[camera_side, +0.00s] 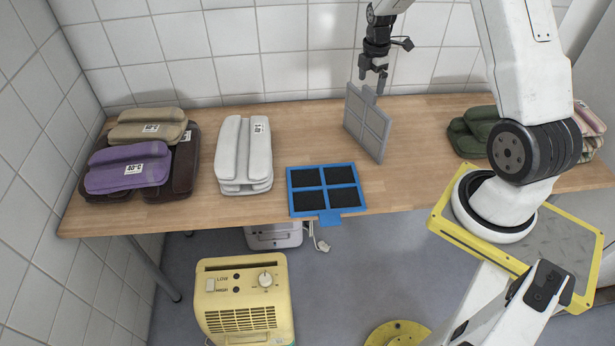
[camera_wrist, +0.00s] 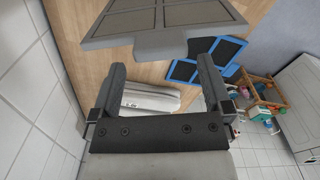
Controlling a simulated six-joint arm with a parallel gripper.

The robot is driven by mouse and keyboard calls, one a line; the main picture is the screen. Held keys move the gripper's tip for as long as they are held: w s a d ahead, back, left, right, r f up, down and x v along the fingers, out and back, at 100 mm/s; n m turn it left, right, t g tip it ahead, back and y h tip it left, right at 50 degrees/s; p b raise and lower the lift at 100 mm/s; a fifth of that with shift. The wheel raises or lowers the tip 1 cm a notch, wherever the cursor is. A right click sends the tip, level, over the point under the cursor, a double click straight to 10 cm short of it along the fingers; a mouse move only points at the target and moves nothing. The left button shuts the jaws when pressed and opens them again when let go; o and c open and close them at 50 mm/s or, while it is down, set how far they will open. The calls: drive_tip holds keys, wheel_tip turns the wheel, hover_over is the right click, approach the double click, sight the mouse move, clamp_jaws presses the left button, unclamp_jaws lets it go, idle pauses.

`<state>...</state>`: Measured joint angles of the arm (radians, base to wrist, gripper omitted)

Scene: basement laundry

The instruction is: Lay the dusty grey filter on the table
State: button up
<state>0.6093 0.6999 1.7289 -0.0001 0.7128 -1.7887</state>
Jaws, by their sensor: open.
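The grey filter (camera_side: 367,125), a flat panel with a cross-bar frame and a tab, stands on edge on the table (camera_side: 420,165), tab up. In the wrist view the grey filter (camera_wrist: 160,17) fills the top edge, its tab pointing toward my gripper. My gripper (camera_side: 372,83) is open and empty, just above the tab. In the wrist view the two fingers of my gripper (camera_wrist: 162,68) are spread apart, with the tab just past their tips. Contact cannot be told.
A blue-framed filter with dark panels (camera_side: 325,187) lies flat at the table's front edge. White folded cloths (camera_side: 231,158), purple and beige ones (camera_side: 130,168) are to the left, green ones (camera_side: 470,132) to the right. A yellow heater (camera_side: 245,300) stands below. Tiled wall is behind.

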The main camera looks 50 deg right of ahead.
sight(370, 89)
drive_tip(key=shift+f, duration=1.9)
drive_tip(key=shift+c, duration=0.2)
clamp_jaws()
